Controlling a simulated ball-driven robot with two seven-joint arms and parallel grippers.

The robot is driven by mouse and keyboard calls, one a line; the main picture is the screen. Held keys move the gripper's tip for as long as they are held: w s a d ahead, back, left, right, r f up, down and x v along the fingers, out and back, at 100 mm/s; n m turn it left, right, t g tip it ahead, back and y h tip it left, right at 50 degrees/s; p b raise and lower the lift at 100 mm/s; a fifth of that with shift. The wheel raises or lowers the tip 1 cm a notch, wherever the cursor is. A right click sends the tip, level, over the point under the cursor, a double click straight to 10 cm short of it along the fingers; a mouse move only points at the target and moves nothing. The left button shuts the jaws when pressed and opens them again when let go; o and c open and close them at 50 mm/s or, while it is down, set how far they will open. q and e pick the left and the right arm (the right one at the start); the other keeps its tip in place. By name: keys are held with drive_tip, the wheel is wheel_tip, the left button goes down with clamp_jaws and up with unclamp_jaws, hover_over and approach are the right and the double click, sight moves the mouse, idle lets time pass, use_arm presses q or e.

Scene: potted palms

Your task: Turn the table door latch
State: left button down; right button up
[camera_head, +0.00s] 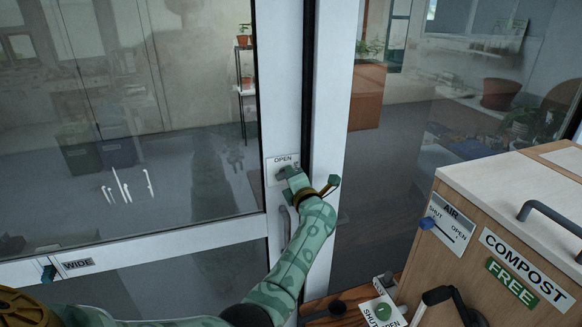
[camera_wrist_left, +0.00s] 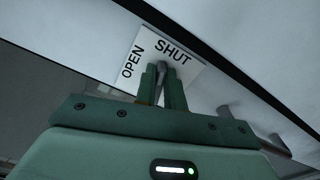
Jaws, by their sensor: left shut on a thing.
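A white latch plate (camera_head: 276,176) is fixed on the pale frame of the glass door. In the head view its word OPEN shows, and my left gripper (camera_head: 287,172) covers part of it. In the left wrist view the plate (camera_wrist_left: 130,62) reads OPEN and SHUT. A small grey latch lever (camera_wrist_left: 161,72) stands between the fingertips, close to the word SHUT. My left gripper (camera_wrist_left: 162,78) is shut on this lever. The lever is mostly hidden by the gripper in the head view. My right gripper is not in view.
A grey door handle (camera_head: 286,226) is below the plate. A wooden compost box (camera_head: 462,203) with an AIR slider stands at the right. A plate with a green disc (camera_head: 382,312) is at the bottom. A WIDE label (camera_head: 77,264) is on the lower left rail.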

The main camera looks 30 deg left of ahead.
use_arm(q)
drive_tip(key=shift+f+m+p, duration=0.15)
drive_tip(key=shift+m+p, duration=0.95)
drive_tip(key=shift+m, duration=0.6)
drive_tip(key=c, duration=1.5)
unclamp_jaws()
drive_tip(key=shift+f, duration=0.1)
